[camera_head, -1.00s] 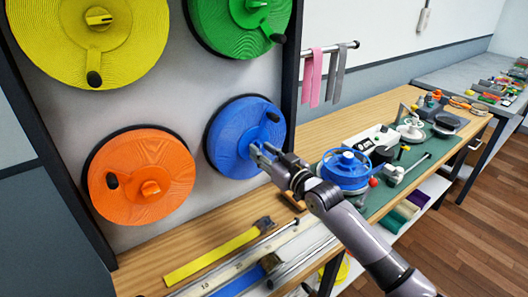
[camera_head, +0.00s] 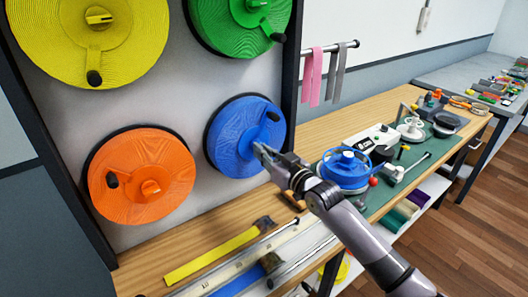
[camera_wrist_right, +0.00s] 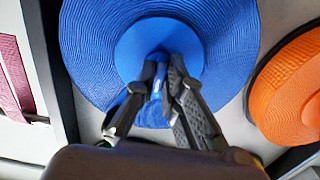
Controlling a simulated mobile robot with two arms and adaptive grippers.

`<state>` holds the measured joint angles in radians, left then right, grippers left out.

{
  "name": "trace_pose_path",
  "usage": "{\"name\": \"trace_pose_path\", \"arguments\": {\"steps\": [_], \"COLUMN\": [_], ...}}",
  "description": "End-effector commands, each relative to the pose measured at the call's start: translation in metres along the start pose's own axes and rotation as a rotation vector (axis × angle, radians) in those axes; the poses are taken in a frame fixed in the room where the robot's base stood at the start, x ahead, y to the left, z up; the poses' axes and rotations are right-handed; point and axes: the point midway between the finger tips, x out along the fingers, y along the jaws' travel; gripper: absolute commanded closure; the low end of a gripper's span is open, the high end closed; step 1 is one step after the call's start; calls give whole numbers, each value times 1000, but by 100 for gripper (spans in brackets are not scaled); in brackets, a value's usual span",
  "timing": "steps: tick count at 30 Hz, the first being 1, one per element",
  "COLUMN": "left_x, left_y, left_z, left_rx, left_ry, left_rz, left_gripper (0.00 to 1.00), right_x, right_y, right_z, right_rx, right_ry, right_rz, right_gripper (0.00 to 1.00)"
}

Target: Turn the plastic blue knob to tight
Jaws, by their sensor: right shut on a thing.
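The blue strap reel (camera_head: 232,140) hangs on the wall panel at the lower right of several reels. It has a raised blue hub with a crank arm and a black handle (camera_head: 273,117) at its upper right. My right gripper (camera_head: 259,150) reaches it from the right and is at the hub. In the right wrist view my right gripper (camera_wrist_right: 164,68) is shut on the blue knob (camera_wrist_right: 158,78) at the hub's middle. The fingers hide most of the knob, so its exact angle is unclear. My left gripper is not in view.
Yellow (camera_head: 60,50), green (camera_head: 215,30) and orange (camera_head: 130,205) reels share the panel. A dark post (camera_head: 291,80) stands right of the blue reel. Below, a wooden bench holds a yellow strap (camera_head: 210,255), metal bars and a blue spool device (camera_head: 345,180).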

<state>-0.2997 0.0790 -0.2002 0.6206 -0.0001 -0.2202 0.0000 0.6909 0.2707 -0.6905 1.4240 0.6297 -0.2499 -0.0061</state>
Motion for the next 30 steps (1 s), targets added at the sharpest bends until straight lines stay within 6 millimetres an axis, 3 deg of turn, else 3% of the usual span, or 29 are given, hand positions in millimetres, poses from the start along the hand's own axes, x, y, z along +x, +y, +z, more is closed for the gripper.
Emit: {"name": "trace_pose_path", "arguments": {"steps": [11, 30], "left_x": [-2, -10], "left_y": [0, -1], "left_z": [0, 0], "left_rx": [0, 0], "left_ry": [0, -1], "left_rz": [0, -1], "left_gripper": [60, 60], "right_x": [0, 0], "right_y": [0, -2], "right_z": [1, -1], "right_rx": [126, 711], "right_ry": [-1, -1], "right_rz": [1, 1], "right_gripper": [100, 100]}}
